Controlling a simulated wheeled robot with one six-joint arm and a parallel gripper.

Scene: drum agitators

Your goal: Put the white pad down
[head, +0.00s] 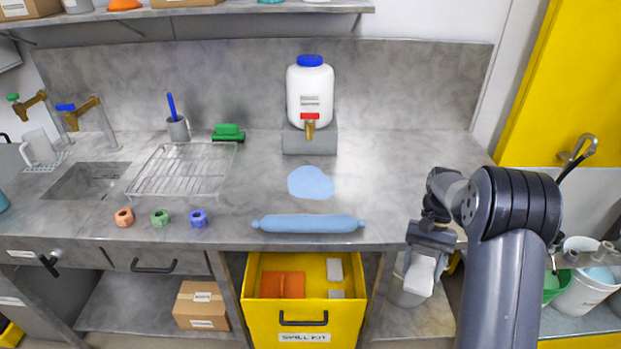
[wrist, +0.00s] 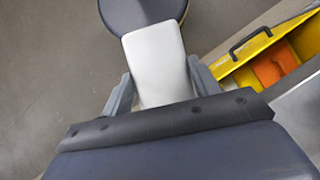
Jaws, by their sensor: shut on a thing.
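The white pad (head: 420,274) is a small white block with rounded edges. My gripper (head: 425,255) is shut on it, in front of the counter's right part and below the level of its top in the picture. In the wrist view the pad (wrist: 157,60) sits between both fingers of my gripper (wrist: 160,72) and sticks out past them. Its far end overlaps a dark rounded shape that I cannot identify. The pad touches no surface that I can make out.
A pale blue puddle (head: 311,182) lies on the counter (head: 400,190) below the white jug (head: 310,95). A blue roll (head: 308,224) lies along the front edge. The yellow spill-kit drawer (head: 304,313) is open, with an orange item (head: 282,285) and grey blocks inside. A wire rack (head: 180,170) stands left.

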